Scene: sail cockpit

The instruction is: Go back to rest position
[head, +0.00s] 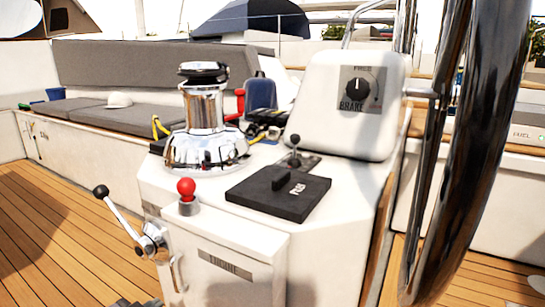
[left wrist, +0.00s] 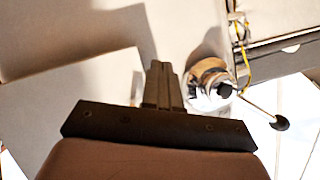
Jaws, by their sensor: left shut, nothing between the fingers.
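My left gripper (left wrist: 162,68) shows in the left wrist view with its two fingers together and nothing between them. A chrome lever hub (left wrist: 210,85) is just right of the fingertips in that picture, and its arm runs right to a black knob (left wrist: 280,123). In the head view the lever (head: 128,222) is on the left side of the console, with its black knob up and to the left. A small dark part at the bottom edge of the head view, below the lever, looks like my left gripper (head: 135,302). My right gripper is not in view.
The white console (head: 340,245) carries a chrome winch (head: 205,130), a red-knobbed lever (head: 186,190), a black switch panel (head: 278,194) and a brake dial (head: 360,90). A large steering wheel rim (head: 485,120) stands at right. Wooden deck (head: 60,250) is open at left.

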